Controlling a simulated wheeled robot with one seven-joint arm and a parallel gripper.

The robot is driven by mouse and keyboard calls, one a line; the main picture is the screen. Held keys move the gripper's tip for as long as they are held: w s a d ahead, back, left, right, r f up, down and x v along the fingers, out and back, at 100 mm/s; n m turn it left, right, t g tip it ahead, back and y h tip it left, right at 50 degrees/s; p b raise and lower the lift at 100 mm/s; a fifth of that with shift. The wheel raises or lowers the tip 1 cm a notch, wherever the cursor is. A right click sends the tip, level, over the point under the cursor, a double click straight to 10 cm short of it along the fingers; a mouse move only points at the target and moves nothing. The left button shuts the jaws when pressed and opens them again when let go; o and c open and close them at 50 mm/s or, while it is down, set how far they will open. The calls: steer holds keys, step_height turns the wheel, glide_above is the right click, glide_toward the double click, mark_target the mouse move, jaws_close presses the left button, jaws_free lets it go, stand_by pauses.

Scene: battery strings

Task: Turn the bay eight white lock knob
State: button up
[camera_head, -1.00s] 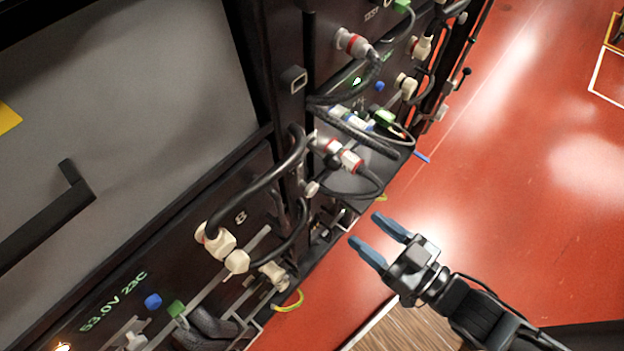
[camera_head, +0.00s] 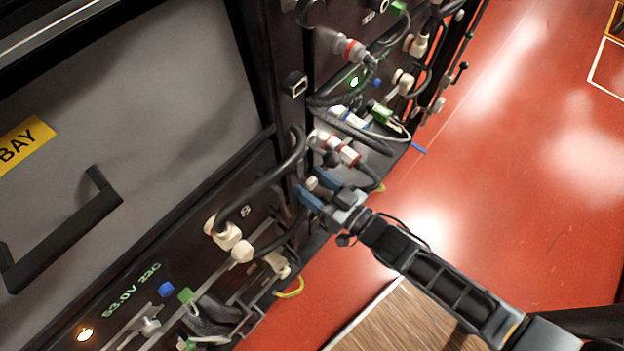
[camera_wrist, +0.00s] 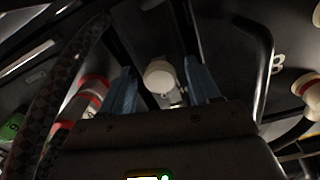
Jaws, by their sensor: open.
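A round white knob (camera_head: 312,183) stands on the dark post at the right side of the panel marked 8 (camera_head: 245,211). In the wrist view the white knob (camera_wrist: 160,77) faces me between the two blue fingers. My gripper (camera_head: 319,189) is open, with one finger on each side of the knob. I see a gap beside the knob in the wrist view, so the fingers do not look closed on it. The knob's base is partly hidden.
A thick black cable (camera_head: 268,180) loops from a white plug (camera_head: 226,234) left of my gripper. A red-and-white connector (camera_head: 340,150) sits just above it, close to the fingers.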

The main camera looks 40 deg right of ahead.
steer(key=shift+w, duration=0.3)
steer(key=shift+c, duration=0.4)
steer(key=c, duration=0.9)
steer(key=shift+c, duration=0.2)
